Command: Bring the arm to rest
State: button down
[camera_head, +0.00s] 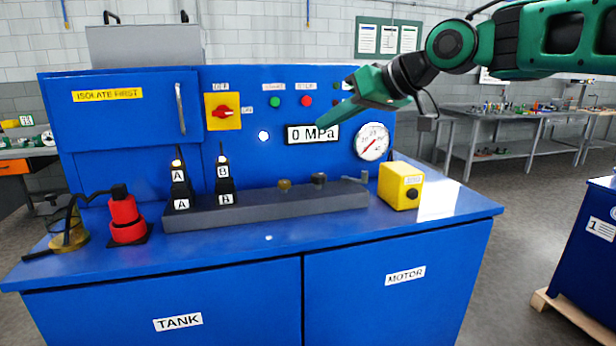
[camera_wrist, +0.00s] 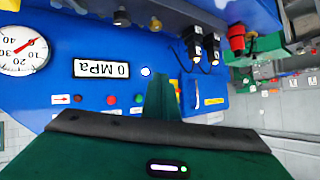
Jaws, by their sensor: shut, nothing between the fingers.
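My arm is green and black and reaches in from the upper right in the head view. My gripper (camera_head: 324,121) is shut and empty. It points down and left, and its tip overlaps the 0 MPa display (camera_head: 313,134) in the picture; I cannot tell the gap to the panel. In the wrist view the shut green fingers (camera_wrist: 163,97) stand before the blue panel, which appears turned over. The display also shows there (camera_wrist: 101,69), left of the fingers.
The blue bench (camera_head: 456,206) carries a red cylinder (camera_head: 125,216), black connectors A (camera_head: 180,181) and B (camera_head: 223,178), a grey block (camera_head: 270,211) and a yellow box (camera_head: 400,185). A pressure gauge (camera_head: 372,142) and yellow-backed red switch (camera_head: 222,111) are on the panel.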

jog(key=s+d+f+m+g+h, duration=0.1)
jog(key=s+d+f+m+h, duration=0.35)
jog(key=d+f, duration=0.65)
jog(key=s+d+f+m+g+h, duration=0.1)
jog(key=s+d+f+m+h, duration=0.2)
jog(key=s+d+f, duration=0.85)
jog(key=s+d+f+m+g, duration=0.3)
jog(key=s+d+f, duration=0.1)
jog(key=s+d, duration=0.3)
jog(key=s+d+f+m+g+h, duration=0.1)
jog(key=s+d+f, duration=0.4)
jog(key=s, duration=0.6)
jog(key=shift+s+d+m+g, duration=0.35)
jog(key=shift+d+m+g, duration=0.55)
jog(key=shift+d+m, duration=0.2)
jog(key=shift+f, duration=0.1)
jog(key=shift+w+f+h, duration=0.25)
jog(key=shift+w, duration=0.4)
